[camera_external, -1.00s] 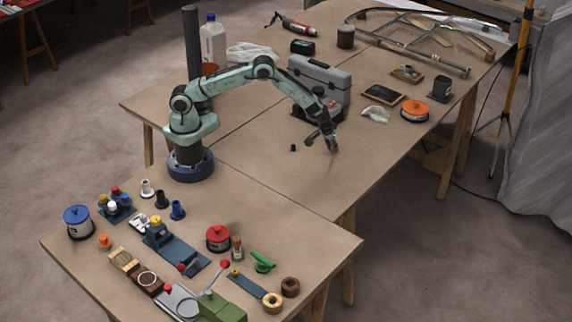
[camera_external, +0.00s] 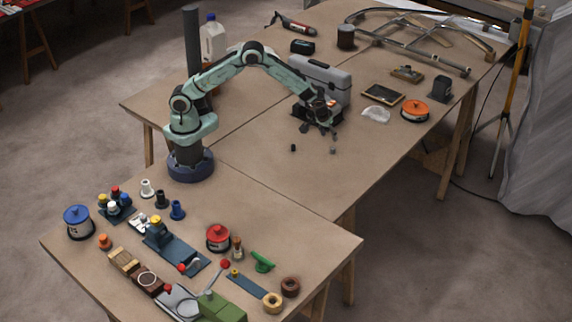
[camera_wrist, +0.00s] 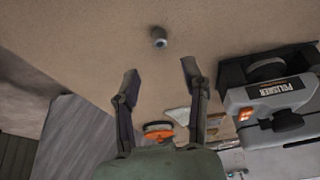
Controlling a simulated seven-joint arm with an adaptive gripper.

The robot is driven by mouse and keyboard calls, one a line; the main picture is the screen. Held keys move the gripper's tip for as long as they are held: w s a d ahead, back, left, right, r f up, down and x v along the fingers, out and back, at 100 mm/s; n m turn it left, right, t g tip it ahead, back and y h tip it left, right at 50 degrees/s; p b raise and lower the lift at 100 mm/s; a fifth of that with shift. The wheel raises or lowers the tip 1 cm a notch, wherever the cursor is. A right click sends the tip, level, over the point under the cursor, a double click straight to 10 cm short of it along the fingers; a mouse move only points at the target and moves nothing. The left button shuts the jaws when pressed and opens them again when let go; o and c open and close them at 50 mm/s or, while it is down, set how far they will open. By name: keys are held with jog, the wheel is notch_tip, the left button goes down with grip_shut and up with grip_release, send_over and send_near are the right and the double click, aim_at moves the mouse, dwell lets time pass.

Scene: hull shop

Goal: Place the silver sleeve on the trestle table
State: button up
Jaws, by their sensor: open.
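The silver sleeve (camera_external: 333,150) is a small grey cylinder resting on the bare brown top of the trestle table (camera_external: 290,182). In the wrist view, the sleeve (camera_wrist: 160,38) lies beyond the fingertips, with a dark opening in its end facing me. My gripper (camera_external: 320,130) is open and empty, above the table and apart from the sleeve. In the wrist view, the two fingers of my gripper (camera_wrist: 161,73) are spread wide with only tabletop between their tips.
A grey polisher case (camera_external: 318,75) stands close behind my gripper. An orange-topped tin (camera_external: 414,110) and a white crumpled cloth (camera_external: 376,114) are to the right. The tabletop around the sleeve is clear.

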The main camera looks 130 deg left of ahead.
jog(key=s+d+r+m+h, duration=0.1)
jog(key=d+r+m, duration=0.2)
jog(key=d+r, duration=0.55)
jog(key=s+d+r+m+h, duration=0.1)
jog(key=s+d+r+m, duration=0.15)
jog(key=d+r, duration=0.6)
jog(key=s+d+m+h, duration=0.1)
jog(key=s+d+m, duration=1)
jog(key=s+d, duration=0.6)
jog(key=shift+s+d+h, duration=0.2)
jog(key=shift+d+h, duration=0.15)
jog(key=shift+h, duration=0.05)
